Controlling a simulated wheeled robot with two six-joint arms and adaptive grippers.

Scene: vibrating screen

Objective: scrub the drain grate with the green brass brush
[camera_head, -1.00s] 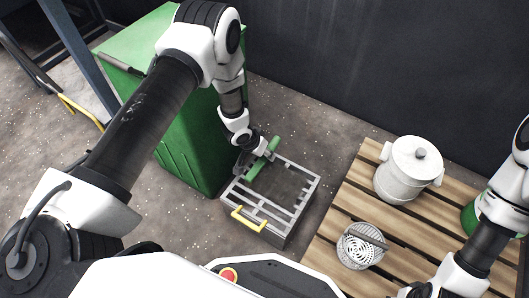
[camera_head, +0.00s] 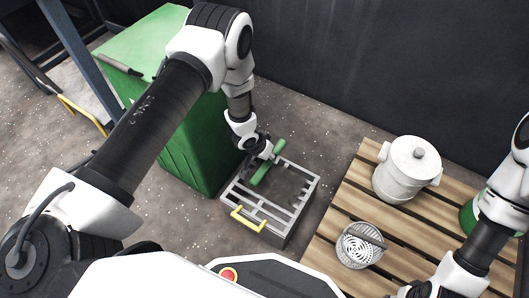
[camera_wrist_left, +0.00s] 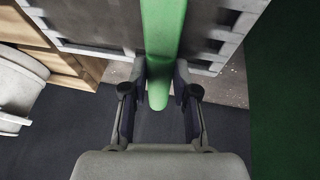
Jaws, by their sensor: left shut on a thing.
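The green brush (camera_head: 268,162) is in my left gripper (camera_head: 258,166). My left gripper is shut on its green handle, which also shows in the left wrist view (camera_wrist_left: 164,40). The brush is over the left part of the grey slotted drain grate (camera_head: 302,187), which has a yellow handle (camera_head: 248,219) at its front. The grate also shows in the left wrist view (camera_wrist_left: 98,22). The brass bristles are hidden, so I cannot tell if they touch the grate. My right gripper (camera_head: 418,290) is partly visible at the bottom edge, and its jaws are unclear.
A green cabinet (camera_head: 190,140) stands close to the left of the grate. A wooden pallet (camera_head: 330,225) on the right bears a white lidded pot (camera_head: 408,172) and a round perforated basket (camera_head: 357,247). A dark wall (camera_head: 400,70) is behind. Speckled floor surrounds the grate.

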